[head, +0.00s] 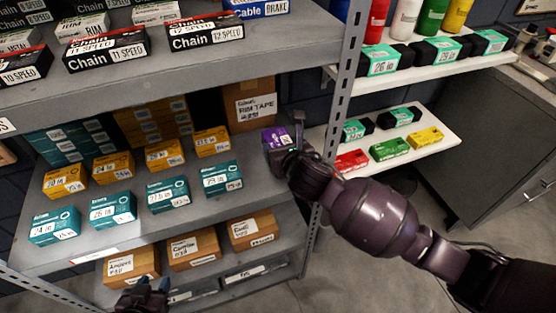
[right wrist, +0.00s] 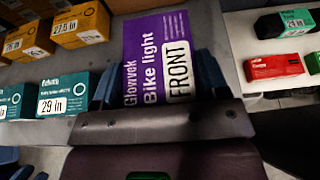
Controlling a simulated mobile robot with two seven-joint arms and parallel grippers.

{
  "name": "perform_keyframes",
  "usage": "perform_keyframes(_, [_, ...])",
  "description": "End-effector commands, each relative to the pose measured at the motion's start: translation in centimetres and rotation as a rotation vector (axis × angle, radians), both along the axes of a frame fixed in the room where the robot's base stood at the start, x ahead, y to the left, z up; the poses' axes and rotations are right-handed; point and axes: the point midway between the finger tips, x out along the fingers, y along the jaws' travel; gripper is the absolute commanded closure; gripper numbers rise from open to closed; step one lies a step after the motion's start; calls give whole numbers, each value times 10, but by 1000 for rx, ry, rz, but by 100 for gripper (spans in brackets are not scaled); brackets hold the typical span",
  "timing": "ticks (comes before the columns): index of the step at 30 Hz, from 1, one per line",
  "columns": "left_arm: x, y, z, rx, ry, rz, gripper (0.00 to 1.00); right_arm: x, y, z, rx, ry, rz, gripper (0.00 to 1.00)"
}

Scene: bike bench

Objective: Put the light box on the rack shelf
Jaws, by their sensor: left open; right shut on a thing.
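The light box is purple, marked "Bike light FRONT" (right wrist: 150,60). It also shows in the head view (head: 272,138), at the right end of the rack's middle shelf (head: 232,205). My right gripper (head: 288,146) is shut on it, and the fingers sit on both sides of the box in the right wrist view. I cannot tell whether the box touches the shelf. My left gripper (head: 142,294) is open and empty at the bottom of the head view, in front of the lower shelf.
Teal boxes (head: 221,179) and orange boxes (head: 212,141) stand left of the light box. A rim tape carton (head: 250,103) stands behind it. A rack post (head: 338,110) rises close to my right arm.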

Motion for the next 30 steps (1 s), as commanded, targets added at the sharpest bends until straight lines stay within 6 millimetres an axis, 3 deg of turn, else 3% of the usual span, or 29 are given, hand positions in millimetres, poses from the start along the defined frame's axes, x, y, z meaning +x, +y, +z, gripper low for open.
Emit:
perform_keyframes(7, [4,-1,-1,-1,-9,-2,57,0,0,-17,0,-1,0,58])
perform_keyframes(14, [4,-2,-9,-1,-6,-4,57,0,0,-46,0,2,-1,58])
perform_keyframes(25, [3,-2,-10,-2,-3,-3,57,0,0,-48,-2,-3,0,58])
perform_keyframes(26, [3,-1,-10,-2,-2,-3,57,0,0,-48,-2,-3,0,29])
perform_keyframes(30, [0,-1,-11,-2,3,-1,57,0,0,-48,-1,-2,-1,8])
